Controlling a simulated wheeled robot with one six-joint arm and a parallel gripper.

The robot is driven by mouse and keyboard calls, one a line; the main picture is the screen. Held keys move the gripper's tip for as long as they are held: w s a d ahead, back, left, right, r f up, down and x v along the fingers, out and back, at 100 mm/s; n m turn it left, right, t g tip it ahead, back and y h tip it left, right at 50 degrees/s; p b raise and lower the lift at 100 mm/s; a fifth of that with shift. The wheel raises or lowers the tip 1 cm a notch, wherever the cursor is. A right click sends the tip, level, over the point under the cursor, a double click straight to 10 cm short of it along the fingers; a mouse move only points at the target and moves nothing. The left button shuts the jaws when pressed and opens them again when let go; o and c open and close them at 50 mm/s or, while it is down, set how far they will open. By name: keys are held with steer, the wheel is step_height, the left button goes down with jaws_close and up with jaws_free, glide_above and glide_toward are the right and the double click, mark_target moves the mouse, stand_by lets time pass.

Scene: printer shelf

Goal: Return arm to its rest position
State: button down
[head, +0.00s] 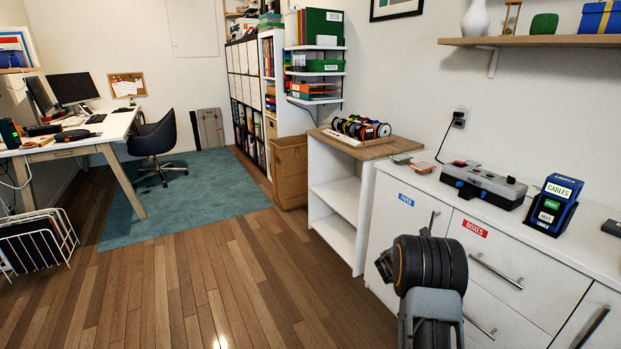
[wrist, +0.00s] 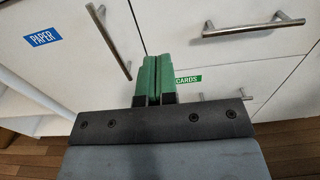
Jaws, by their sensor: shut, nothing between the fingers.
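My gripper (wrist: 153,82) shows in the wrist view with its two green fingers pressed together and nothing between them. It faces the white cabinet front, whose drawers and doors stand closed. In the head view my dark arm rises at the lower right, in front of the white cabinet (head: 400,215); the fingers are hidden there. The wrist view shows a blue PAPER label (wrist: 43,36) on the left and a green CARDS label (wrist: 188,80) partly covered by the fingers.
Metal handles (wrist: 253,24) stick out from the cabinet front close to my gripper. A grey and black device (head: 483,184) and a blue label holder (head: 552,205) stand on the counter. A small white shelf (head: 336,195) stands to the left. The wooden floor (head: 200,285) is clear.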

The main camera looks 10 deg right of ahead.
steer(key=s+a+r+m+g+y+p, duration=0.2)
steer(key=s+a+r+m+p, duration=0.35)
steer(key=r, duration=0.35)
steer(key=s+a+r+m+g+y+p, duration=0.2)
steer(key=s+a+r+m+y+p, duration=0.25)
steer(key=r, duration=0.45)
steer(key=s+a+r+m+t+y+p, duration=0.1)
steer(key=s+a+r+m+y+p, duration=0.4)
steer(key=a, duration=0.7)
steer(key=s+a+r+m+t+y+p, duration=0.1)
steer(key=s+a+r+m+y+p, duration=0.4)
steer(key=s+a+r+p, duration=0.4)
steer(key=s+a+m+p, duration=0.1)
steer(key=a+p, duration=0.1)
steer(key=a, duration=0.1)
steer(key=shift+s+a+r, duration=0.15)
steer(key=shift+s+a, duration=0.1)
steer(key=shift+y, duration=0.25)
